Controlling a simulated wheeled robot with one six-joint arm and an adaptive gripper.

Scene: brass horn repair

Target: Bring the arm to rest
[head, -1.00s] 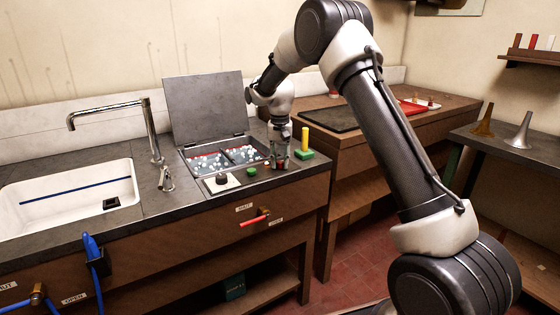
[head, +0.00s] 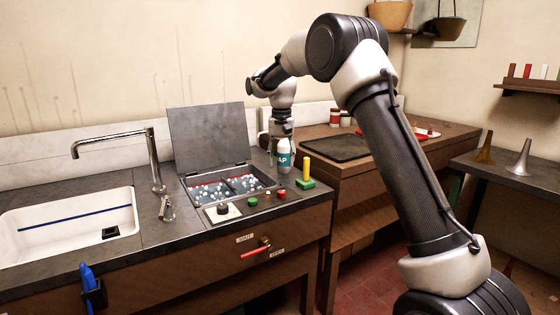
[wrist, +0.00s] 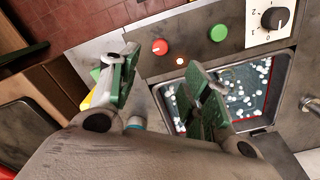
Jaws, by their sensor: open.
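Only a sliver of white and teal shows near the fingers in the wrist view. I cannot tell whether the gripper touches the bottle.
An open-lidded basin (head: 213,203) holds bluish liquid and white bits. Beside it are a dial (head: 222,208), a green button (head: 253,201), a red button (head: 281,193) and a small lit lamp (wrist: 180,61). A yellow post on a green block (head: 306,171) stands right. A sink (head: 68,228) lies left.

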